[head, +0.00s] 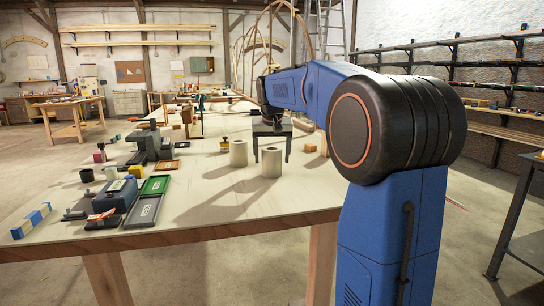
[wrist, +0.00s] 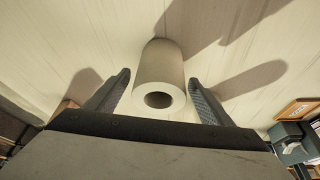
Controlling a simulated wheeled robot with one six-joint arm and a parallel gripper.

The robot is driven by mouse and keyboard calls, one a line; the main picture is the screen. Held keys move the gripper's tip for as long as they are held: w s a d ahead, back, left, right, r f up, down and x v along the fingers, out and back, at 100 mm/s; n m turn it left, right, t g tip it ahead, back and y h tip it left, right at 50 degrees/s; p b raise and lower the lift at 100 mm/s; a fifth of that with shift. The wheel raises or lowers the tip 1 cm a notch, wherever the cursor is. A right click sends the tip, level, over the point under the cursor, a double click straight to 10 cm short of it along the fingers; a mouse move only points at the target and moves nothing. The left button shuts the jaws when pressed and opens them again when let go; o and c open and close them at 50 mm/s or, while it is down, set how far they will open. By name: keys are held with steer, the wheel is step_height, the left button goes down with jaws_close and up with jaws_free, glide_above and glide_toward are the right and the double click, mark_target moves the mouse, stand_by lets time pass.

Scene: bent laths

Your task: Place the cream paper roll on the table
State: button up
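Two cream paper rolls stand upright on the table (head: 300,190) in the head view, one nearer (head: 271,163) and one a little behind to its left (head: 239,154). My gripper (head: 272,146) points down at the nearer roll, with its dark fingers spread to either side of it. In the wrist view one cream roll (wrist: 160,72), its open hollow end towards me, lies between the two fingers of my gripper (wrist: 160,84). A gap shows on both sides, so the fingers are open. The second roll cannot be made out in the wrist view.
Left of the rolls are a grey vise (head: 148,143), a green tray (head: 155,185), a dark tray (head: 144,210) and a blue-and-cream block (head: 32,220). A small wooden block (head: 310,148) lies to the right.

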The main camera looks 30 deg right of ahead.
steer(key=v, duration=1.2)
steer(key=shift+s+r, duration=0.1)
steer(key=shift+s, duration=0.05)
stand_by(0.4)
